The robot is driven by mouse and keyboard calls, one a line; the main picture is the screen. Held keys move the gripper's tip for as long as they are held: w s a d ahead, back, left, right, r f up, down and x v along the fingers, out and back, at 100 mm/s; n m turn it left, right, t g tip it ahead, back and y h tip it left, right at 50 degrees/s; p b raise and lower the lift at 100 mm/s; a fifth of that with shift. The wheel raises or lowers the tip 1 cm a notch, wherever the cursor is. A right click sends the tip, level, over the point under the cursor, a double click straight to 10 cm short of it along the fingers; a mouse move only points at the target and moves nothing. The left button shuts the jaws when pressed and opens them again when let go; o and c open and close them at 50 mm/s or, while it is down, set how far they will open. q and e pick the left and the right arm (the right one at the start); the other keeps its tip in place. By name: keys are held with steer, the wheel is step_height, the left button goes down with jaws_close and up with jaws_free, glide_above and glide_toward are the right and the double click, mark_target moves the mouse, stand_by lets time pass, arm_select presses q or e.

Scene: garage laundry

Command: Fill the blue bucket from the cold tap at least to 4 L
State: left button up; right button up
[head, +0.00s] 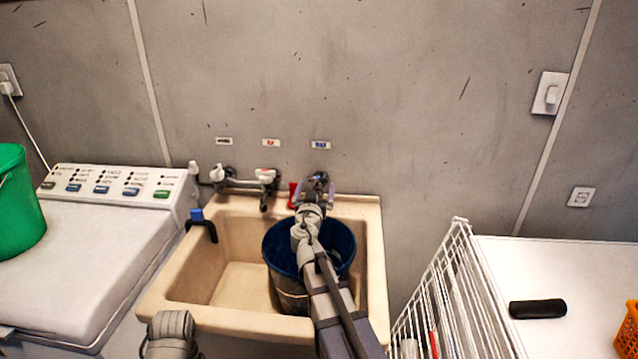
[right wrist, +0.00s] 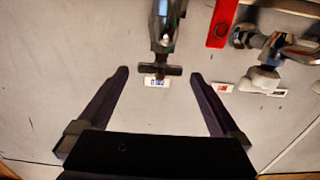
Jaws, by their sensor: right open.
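The blue bucket (head: 281,250) stands upright in the right part of the beige sink, partly hidden behind my right arm. Its water level cannot be seen. The tap (head: 318,178) under the blue-marked label (head: 320,145) is on the wall above it. My right gripper (head: 315,195) is open at this tap. In the right wrist view, the tap's dark T-shaped handle (right wrist: 158,70) lies between the spread fingertips of the gripper (right wrist: 160,75), with gaps on both sides. No water stream is visible. My left gripper is not in view; only part of that arm shows at the bottom.
The sink (head: 235,285) has free room left of the bucket. A red tag (head: 293,195) hangs beside the tap, and a red-labelled mixer tap (head: 266,177) is further left. A washer with a green bucket (head: 20,205) stands left; a white wire rack (head: 455,290) stands right.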

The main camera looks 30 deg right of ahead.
mark_target(319, 175)
steer(key=shift+w+d+r, duration=0.1)
steer(key=shift+w, duration=0.1)
steer(key=x, duration=0.7)
steer(key=shift+w+d, duration=0.15)
steer(key=shift+w, duration=0.1)
steer(key=shift+c, duration=0.2)
steer(key=c, duration=1.1)
steer(key=shift+s, duration=0.1)
